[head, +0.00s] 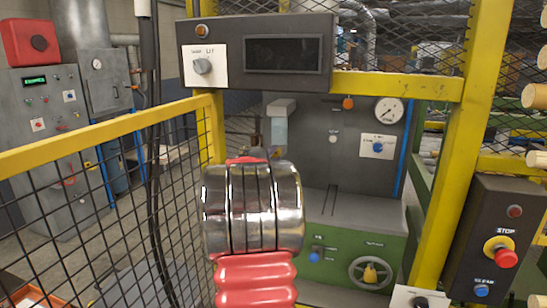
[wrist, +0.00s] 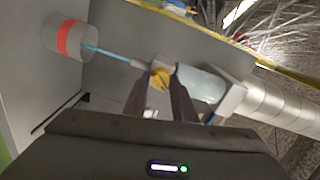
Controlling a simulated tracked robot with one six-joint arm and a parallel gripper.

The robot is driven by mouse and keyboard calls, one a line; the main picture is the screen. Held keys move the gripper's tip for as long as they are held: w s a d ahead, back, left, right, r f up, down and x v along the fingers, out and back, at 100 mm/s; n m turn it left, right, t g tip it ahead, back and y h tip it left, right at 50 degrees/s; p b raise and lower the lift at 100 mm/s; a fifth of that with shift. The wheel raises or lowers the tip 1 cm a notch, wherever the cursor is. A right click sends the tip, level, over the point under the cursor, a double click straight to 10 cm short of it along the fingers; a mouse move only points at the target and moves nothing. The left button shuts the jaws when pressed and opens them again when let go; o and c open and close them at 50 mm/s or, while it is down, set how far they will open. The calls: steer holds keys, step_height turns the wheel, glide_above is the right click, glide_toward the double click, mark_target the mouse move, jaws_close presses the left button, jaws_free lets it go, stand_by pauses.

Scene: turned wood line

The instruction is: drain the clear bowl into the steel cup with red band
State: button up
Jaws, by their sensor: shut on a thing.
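The clear bowl (wrist: 203,84) hangs from a grey head, with pale blue liquid inside; it also shows in the head view (head: 279,132), below its light housing. In the wrist view, turned on its side, a yellow knob (wrist: 160,75) sits at the bowl's outlet end. My gripper (wrist: 160,82) is shut on this knob. A thin blue stream (wrist: 108,52) runs from the outlet to the mouth of the steel cup with red band (wrist: 64,40). The cup's inside and level cannot be seen. My arm hides the cup in the head view.
A grey machine panel (head: 335,160) with a gauge (head: 389,111) stands behind. A yellow-framed mesh fence (head: 100,190) is at left, a yellow post (head: 462,150) at right. A dark control box (head: 258,50) hangs above; a stop box (head: 497,240) is at right.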

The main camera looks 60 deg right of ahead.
steer(key=shift+s+f+m, duration=0.15)
steer(key=shift+f+m, duration=0.05)
steer(key=shift+m, duration=0.4)
steer(key=o, duration=0.8)
steer(key=shift+o, duration=1.2)
steer(key=shift+r, duration=0.1)
